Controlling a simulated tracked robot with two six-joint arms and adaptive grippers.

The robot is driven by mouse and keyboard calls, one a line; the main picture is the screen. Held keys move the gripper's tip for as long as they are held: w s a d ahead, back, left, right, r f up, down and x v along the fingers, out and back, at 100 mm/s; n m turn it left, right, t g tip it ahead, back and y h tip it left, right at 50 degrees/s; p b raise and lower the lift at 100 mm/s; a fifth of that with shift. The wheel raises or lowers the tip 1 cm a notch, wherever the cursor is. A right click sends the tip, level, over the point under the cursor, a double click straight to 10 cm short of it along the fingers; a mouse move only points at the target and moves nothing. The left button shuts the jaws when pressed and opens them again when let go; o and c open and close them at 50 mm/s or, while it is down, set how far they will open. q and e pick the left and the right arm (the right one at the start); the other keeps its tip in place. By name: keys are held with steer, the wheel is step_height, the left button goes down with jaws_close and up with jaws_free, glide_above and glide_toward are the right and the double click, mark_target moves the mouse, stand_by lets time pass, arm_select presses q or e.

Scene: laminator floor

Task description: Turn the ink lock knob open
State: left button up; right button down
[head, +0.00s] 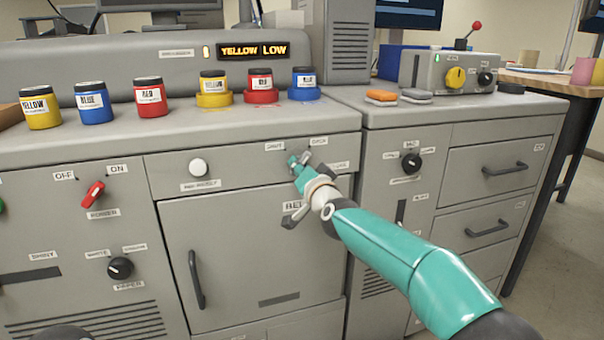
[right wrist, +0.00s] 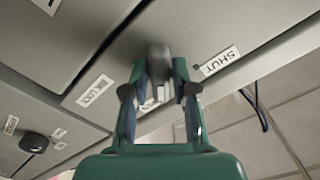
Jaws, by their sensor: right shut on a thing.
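The ink lock knob (right wrist: 158,58) is a small grey knob on the front panel, seen between my right fingers in the right wrist view. My right gripper (right wrist: 160,82), with green fingers, is shut on it. In the head view my right gripper (head: 303,165) reaches the panel below the display and covers most of the knob. A label reading SHUT (right wrist: 219,60) is right of the knob in the right wrist view. Small labels around the knob in the head view are too blurred to read surely. My left gripper is not in view.
Several ink jars stand on the machine top, including a yellow jar (head: 40,108). The display (head: 252,50) reads YELLOW LOW. A red power knob (head: 92,194), a white button (head: 198,167) and a door handle (head: 196,279) are on the front. A drawer cabinet (head: 490,175) stands to the right.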

steer(key=shift+d+m, duration=0.1)
steer(key=shift+m, duration=0.5)
steer(key=c, duration=0.9)
jaws_free()
steer(key=shift+w, duration=0.1)
steer(key=shift+c, duration=0.2)
steer(key=shift+s, duration=0.2)
steer(key=v, duration=1.1)
steer(key=shift+s, duration=0.3)
steer(key=shift+d, duration=0.15)
